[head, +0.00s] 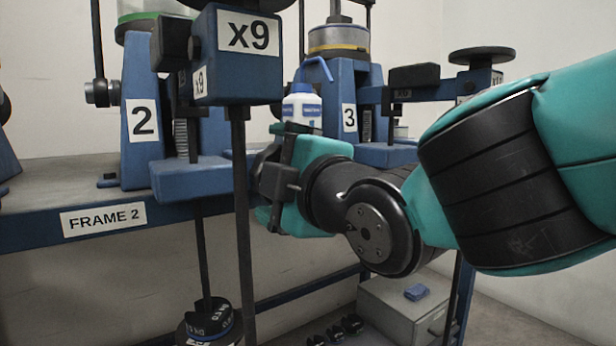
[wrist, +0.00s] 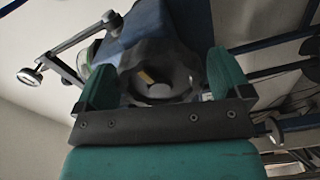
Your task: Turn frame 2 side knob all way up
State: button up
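Frame 2 (head: 143,95) is a blue stand with a white "2" label, on the bench marked "FRAME 2" (head: 103,219). My gripper (head: 268,180) is right of frame 2, partly behind a dark hanging rod. In the wrist view, my gripper's teal fingers (wrist: 165,80) stand wide apart on either side of a dark, faceted round part (wrist: 150,58) with a yellow mark. It looks like a knob, with blue metal behind it. I cannot tell whether the fingers press on it. Which knob it is, and how far it is turned, does not show clearly.
A blue "x9" block (head: 236,55) hangs in front of frame 2, its rod (head: 241,220) reaching down beside my gripper. A white bottle (head: 301,108) stands behind my gripper. Frame 3 (head: 349,90) is at the right. A grey box (head: 400,305) stands below.

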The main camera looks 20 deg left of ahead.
jog(key=shift+d, duration=0.1)
jog(key=b+v, duration=0.1)
jog(key=v, duration=0.5)
jog(key=shift+b, duration=0.4)
